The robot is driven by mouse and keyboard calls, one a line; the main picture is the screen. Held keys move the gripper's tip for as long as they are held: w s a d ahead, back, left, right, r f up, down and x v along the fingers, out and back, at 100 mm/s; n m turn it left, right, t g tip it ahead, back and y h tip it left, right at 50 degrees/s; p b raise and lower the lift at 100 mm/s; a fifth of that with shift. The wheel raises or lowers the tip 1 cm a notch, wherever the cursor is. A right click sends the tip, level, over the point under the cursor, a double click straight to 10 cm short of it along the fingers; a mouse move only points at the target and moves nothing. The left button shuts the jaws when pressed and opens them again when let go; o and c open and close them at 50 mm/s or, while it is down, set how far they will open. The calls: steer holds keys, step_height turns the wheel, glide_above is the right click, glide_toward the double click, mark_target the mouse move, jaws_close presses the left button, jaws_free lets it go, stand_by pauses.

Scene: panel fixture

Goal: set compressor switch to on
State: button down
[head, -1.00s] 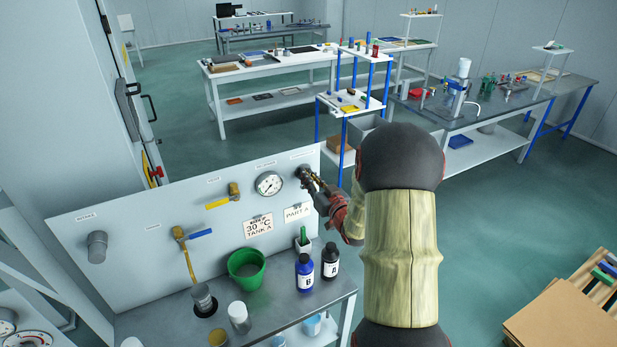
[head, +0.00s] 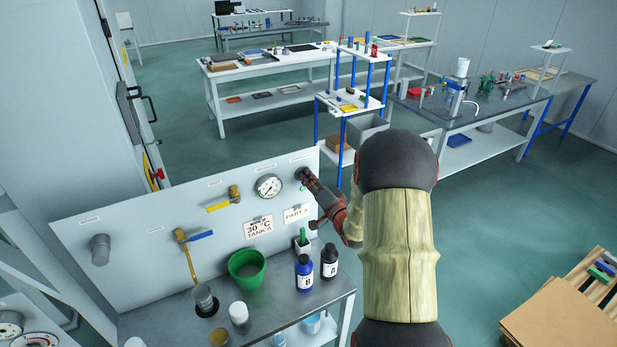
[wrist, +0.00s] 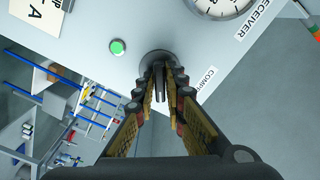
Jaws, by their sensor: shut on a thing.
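The compressor switch (head: 302,173) is a dark round knob at the upper right end of the white panel. In the wrist view the knob (wrist: 155,57) shows ahead of my fingers, beside a partly covered label starting "COM". My gripper (head: 309,181) reaches it from the right. In the wrist view my gripper (wrist: 162,78) has its fingertips close together on the knob's thin grip, which they partly hide. A green indicator lamp (wrist: 117,47) beside the knob looks bright. The knob's exact pointing is hard to read.
A round gauge (head: 268,186), a yellow-handled valve (head: 226,200) and a blue-handled valve (head: 195,237) sit on the panel. Below stand a green bucket (head: 247,266), a blue bottle (head: 304,273) and a black bottle (head: 329,261).

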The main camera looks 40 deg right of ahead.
steer(key=m+p, duration=0.2)
steer(key=m, duration=0.4)
steer(key=shift+f+m, duration=0.1)
steer(key=shift+m, duration=0.2)
stand_by(0.4)
steer(key=c, duration=2)
jaws_free()
steer(key=shift+o, duration=0.4)
steer(key=shift+s, duration=0.1)
steer(key=v, duration=1.1)
steer(key=shift+s, duration=0.4)
steer(key=shift+a, duration=0.15)
